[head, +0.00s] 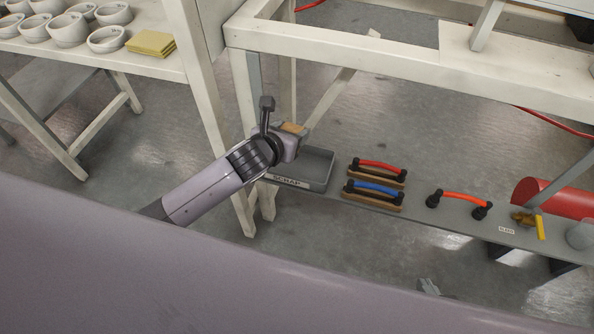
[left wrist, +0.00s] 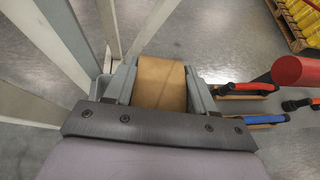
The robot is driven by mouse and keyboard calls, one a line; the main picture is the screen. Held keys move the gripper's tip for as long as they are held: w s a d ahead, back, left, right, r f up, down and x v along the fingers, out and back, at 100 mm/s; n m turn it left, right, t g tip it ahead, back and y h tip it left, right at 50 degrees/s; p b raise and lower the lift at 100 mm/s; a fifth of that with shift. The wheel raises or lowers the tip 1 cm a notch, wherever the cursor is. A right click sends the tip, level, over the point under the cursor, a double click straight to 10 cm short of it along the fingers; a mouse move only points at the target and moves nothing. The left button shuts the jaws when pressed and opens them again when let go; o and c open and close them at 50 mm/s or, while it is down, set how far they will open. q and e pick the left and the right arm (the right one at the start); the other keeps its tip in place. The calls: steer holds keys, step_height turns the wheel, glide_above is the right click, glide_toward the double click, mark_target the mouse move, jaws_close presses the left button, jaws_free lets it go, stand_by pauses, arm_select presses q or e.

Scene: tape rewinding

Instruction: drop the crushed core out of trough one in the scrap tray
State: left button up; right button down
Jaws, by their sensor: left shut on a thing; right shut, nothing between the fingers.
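My left gripper (head: 290,137) is shut on a brown cardboard core (head: 293,128). In the left wrist view the core (left wrist: 162,82) sits between the two grey fingers, its curved side towards the camera; I cannot tell from this side how crushed it is. The grey scrap tray (head: 318,168), with a SCRAP label on its front, stands on the low grey shelf. The gripper and core are at the tray's left end in the head view and hide part of it; their height above it is unclear. Trough one cannot be made out. My right gripper is not in view.
Right of the tray on the shelf lie a red-handled tool (head: 382,166), a blue-handled tool (head: 374,188), an orange-handled tool (head: 460,199) and a brass valve with a yellow lever (head: 540,226). A cream frame (head: 330,45) rises behind. White bowls (head: 68,30) stand at the upper left.

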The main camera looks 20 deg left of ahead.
arm_select(q)
steer(key=shift+f+b, duration=0.3)
steer(key=shift+f, duration=0.3)
steer(key=shift+f+b, duration=0.35)
steer(key=shift+b, duration=0.15)
steer(key=o, duration=1.1)
steer(key=p+v, duration=0.2)
steer(key=v, duration=0.4)
steer(key=shift+s+a+r, duration=0.1)
steer(key=shift+s+r, duration=0.2)
steer(key=shift+s, duration=0.2)
